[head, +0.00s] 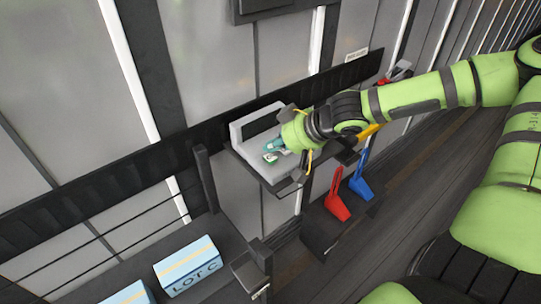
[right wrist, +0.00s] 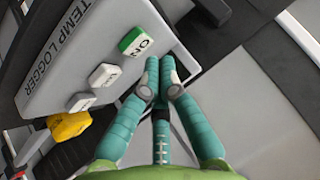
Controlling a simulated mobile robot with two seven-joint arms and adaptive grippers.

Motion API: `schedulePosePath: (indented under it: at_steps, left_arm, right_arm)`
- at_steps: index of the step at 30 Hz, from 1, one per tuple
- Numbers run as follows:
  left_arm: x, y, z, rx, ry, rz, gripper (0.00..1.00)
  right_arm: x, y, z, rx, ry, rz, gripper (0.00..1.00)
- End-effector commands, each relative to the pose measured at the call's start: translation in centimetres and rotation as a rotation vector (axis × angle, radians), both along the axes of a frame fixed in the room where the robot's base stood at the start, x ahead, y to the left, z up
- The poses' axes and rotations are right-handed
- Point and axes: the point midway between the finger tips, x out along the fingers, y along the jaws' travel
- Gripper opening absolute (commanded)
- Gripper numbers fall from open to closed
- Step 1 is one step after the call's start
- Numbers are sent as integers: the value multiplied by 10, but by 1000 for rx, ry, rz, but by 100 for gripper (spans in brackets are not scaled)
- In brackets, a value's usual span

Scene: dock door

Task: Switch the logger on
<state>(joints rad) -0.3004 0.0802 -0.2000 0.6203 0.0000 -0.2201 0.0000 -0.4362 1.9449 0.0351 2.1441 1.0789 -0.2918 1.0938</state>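The logger (head: 243,133) is a pale grey box on a small dark shelf against the wall. In the right wrist view the logger (right wrist: 85,45) reads TEMP LOGGER. It carries a green-edged ON button (right wrist: 135,42) and two white buttons (right wrist: 103,75) whose labels I cannot read. My right gripper (head: 274,147) is over the logger's face, beside the green button. In the right wrist view the teal fingertips of my right gripper (right wrist: 160,78) are together, with nothing between them, just right of the ON button. Whether they touch it I cannot tell. My left gripper is not in view.
Red (head: 337,203) and blue (head: 361,182) handled things stand to the right, below the shelf. Light blue boxes, one marked LOT C (head: 188,265), sit at lower left. A dark post (head: 206,180) rises left of the shelf. A yellow thing (right wrist: 68,126) lies beside the logger.

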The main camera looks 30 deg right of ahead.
Motion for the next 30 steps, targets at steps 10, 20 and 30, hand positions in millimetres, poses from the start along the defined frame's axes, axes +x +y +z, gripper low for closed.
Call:
schedulePosePath:
  at_steps: [10, 20, 30]
  left_arm:
    - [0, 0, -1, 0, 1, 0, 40]
    - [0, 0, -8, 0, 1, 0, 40]
    - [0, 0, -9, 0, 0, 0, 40]
  right_arm:
    - [0, 0, -1, 0, 0, 0, 0]
    - [0, 0, -9, 1, 0, -1, 0]
    - [0, 0, -9, 0, 0, 0, 0]
